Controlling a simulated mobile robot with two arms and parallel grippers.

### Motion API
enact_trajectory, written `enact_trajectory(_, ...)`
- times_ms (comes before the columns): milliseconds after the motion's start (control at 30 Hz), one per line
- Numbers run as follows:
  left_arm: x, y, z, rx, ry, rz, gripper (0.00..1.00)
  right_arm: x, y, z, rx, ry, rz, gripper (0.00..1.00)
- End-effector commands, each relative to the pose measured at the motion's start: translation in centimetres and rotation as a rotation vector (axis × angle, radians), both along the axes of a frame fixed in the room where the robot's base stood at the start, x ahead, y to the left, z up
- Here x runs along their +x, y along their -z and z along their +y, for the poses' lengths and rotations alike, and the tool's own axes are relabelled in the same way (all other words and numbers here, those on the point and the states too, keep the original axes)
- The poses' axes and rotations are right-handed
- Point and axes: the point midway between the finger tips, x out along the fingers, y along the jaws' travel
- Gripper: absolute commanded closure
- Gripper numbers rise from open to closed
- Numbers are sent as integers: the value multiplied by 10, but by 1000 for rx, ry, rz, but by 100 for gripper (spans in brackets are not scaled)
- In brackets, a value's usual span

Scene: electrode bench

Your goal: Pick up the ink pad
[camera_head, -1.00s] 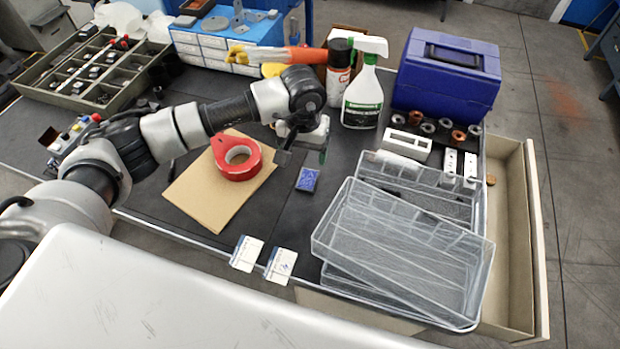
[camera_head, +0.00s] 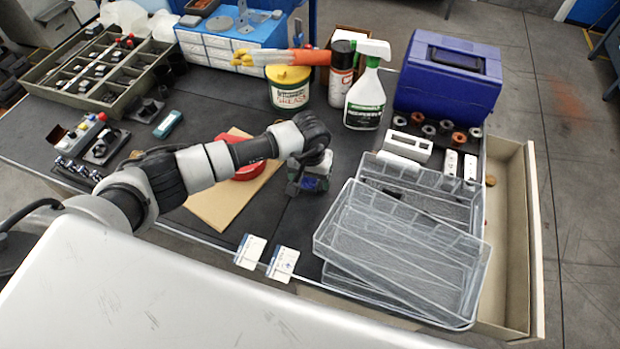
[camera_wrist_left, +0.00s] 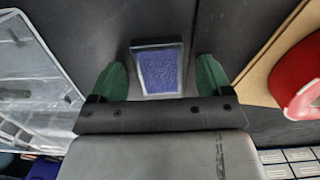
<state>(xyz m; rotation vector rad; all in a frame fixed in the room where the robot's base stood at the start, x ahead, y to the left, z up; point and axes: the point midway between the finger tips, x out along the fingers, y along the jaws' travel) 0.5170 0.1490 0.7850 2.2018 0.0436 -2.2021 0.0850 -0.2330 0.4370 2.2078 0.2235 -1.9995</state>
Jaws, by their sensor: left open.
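The ink pad (camera_wrist_left: 158,71) is a small blue rectangle with a pale rim, lying flat on the dark bench. In the left wrist view it sits between the two green fingertips of my left gripper (camera_wrist_left: 160,77), with a gap on each side. In the head view the ink pad (camera_head: 308,183) is mostly hidden by my left gripper (camera_head: 306,190), which is over it with its fingers pointing down. The left gripper is open and holds nothing. My right gripper is not in view.
Clear trays (camera_head: 400,255) are stacked close to the right of the gripper. A red tape roll (camera_wrist_left: 300,78) lies on a brown board (camera_head: 222,205) to the left in the head view. A spray bottle (camera_head: 365,103) and a yellow-lidded tub (camera_head: 288,92) stand behind.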

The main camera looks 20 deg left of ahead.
Motion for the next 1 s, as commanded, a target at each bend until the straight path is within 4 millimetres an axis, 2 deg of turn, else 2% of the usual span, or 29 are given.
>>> enact_trajectory(100, 0, 0, 0, -1, 0, 0, 21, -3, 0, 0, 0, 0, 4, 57)
enact_trajectory(467, 0, -1, 0, -1, 0, 0, 76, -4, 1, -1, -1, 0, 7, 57)
enact_trajectory(767, 1, -3, 0, -1, 0, -2, 77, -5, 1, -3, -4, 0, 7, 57)
enact_trajectory(867, 1, -9, 0, -2, 1, -4, 77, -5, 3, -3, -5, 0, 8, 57)
enact_trajectory(1000, 2, -26, 0, -2, 2, -6, 77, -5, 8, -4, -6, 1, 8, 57)
